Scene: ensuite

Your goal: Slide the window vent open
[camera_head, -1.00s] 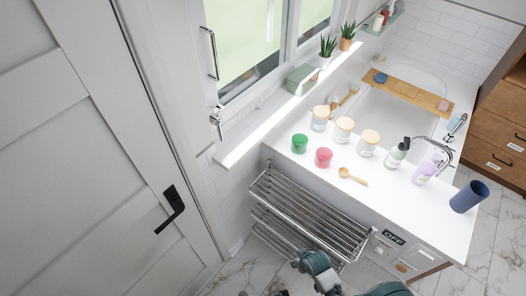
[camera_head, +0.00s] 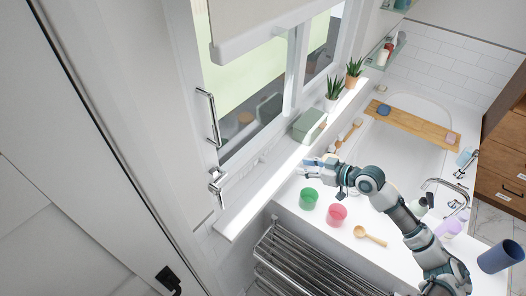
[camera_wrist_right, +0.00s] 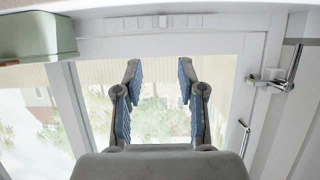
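A pale vent strip with a small raised tab (camera_wrist_right: 163,21) runs along the window frame at the top of the right wrist view. In the head view, a small fitting (camera_head: 262,160) shows low on the window frame, too small to read clearly. My right gripper (camera_head: 308,164) is over the sill's edge, to the right of that fitting and below the green-grey box. In the wrist view its two fingers (camera_wrist_right: 158,72) are spread apart with nothing between them, in front of the glass and apart from the strip. My left gripper is not in view.
The green-grey box (camera_head: 308,124) and potted plants (camera_head: 333,92) stand on the sill. A window handle (camera_head: 209,118) and latch (camera_head: 216,182) are at left. Green (camera_head: 308,197) and pink (camera_head: 336,214) jars stand near my right arm. A towel rack (camera_head: 300,262) is below.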

